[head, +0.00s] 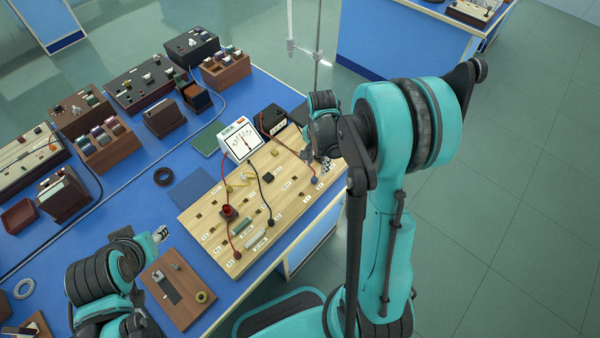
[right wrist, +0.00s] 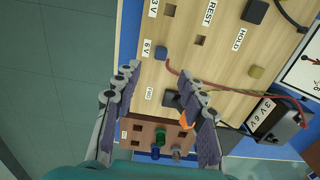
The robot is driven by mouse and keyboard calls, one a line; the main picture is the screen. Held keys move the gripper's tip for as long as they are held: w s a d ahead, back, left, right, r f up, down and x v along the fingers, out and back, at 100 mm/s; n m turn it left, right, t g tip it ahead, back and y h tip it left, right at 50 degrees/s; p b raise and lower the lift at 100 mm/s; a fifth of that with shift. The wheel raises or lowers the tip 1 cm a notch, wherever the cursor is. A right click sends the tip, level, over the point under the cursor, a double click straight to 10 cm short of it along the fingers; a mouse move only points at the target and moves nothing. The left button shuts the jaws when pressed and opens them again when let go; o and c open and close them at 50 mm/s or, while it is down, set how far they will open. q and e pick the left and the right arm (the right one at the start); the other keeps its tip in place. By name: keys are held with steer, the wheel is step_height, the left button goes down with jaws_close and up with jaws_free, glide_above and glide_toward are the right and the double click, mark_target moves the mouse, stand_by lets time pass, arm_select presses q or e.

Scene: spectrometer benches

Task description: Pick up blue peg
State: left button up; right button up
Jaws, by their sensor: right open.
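A small blue peg (right wrist: 161,53) stands in the wooden board (right wrist: 230,65) beside a "6 V" label in the right wrist view. My right gripper (right wrist: 160,74) is open and empty, its two fingers apart with the blue peg just beyond their tips. In the head view the right gripper (head: 322,168) is over the board's far right end (head: 215,207), and I cannot make out the peg there. Another blue piece (right wrist: 155,153) sits in a brown block near a green peg (right wrist: 161,138). My left gripper (head: 160,235) is above the table at lower left, its jaws unclear.
A red wire (right wrist: 225,87) runs close by the right finger. A white meter (head: 240,138) and a black box (head: 270,118) stand behind the board. Racks of parts fill the table's left side. A brown plate (head: 190,309) lies near the left gripper.

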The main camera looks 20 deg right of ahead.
mark_target(315, 178)
steer(key=f+b, duration=0.1)
steer(key=f, duration=0.2)
steer(key=f+b, duration=0.1)
steer(key=f, duration=0.3)
steer(key=shift+a+f+b, duration=0.2)
steer(key=shift+f+b, duration=0.1)
steer(key=shift+s, duration=0.1)
steer(key=shift+c, duration=0.3)
jaws_close()
